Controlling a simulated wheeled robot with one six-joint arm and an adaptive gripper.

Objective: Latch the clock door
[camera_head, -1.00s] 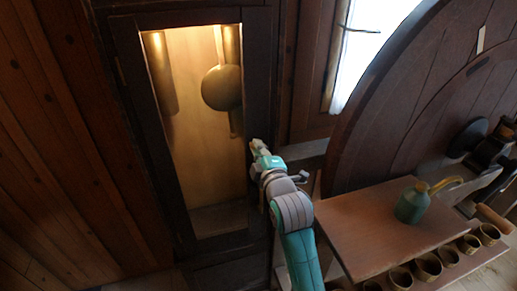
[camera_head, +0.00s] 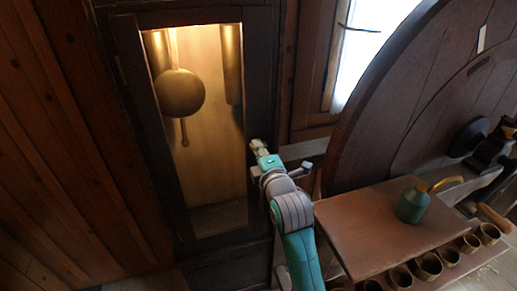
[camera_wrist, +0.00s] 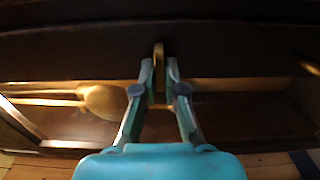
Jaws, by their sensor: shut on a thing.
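The clock door (camera_head: 178,236) is a dark wooden frame around a glass pane, set in the tall clock case (camera_head: 262,60). It looks shut or nearly so; I cannot tell whether a small gap is left. My gripper (camera_head: 256,146) is at the door's right edge, about mid-height. In the wrist view my gripper (camera_wrist: 160,74) is shut on a small upright brass latch piece (camera_wrist: 158,52) on the dark wood. The latch is hidden in the head view. The round brass pendulum bob (camera_head: 180,93) hangs behind the glass and also shows in the wrist view (camera_wrist: 104,101).
A wooden shelf (camera_head: 370,235) with a green oil can (camera_head: 411,205) stands right of my arm. Several small cups (camera_head: 428,266) sit on a lower shelf. A large dark wooden wheel (camera_head: 385,100) rises behind. Another brass piece (camera_wrist: 308,66) shows at the wrist view's right.

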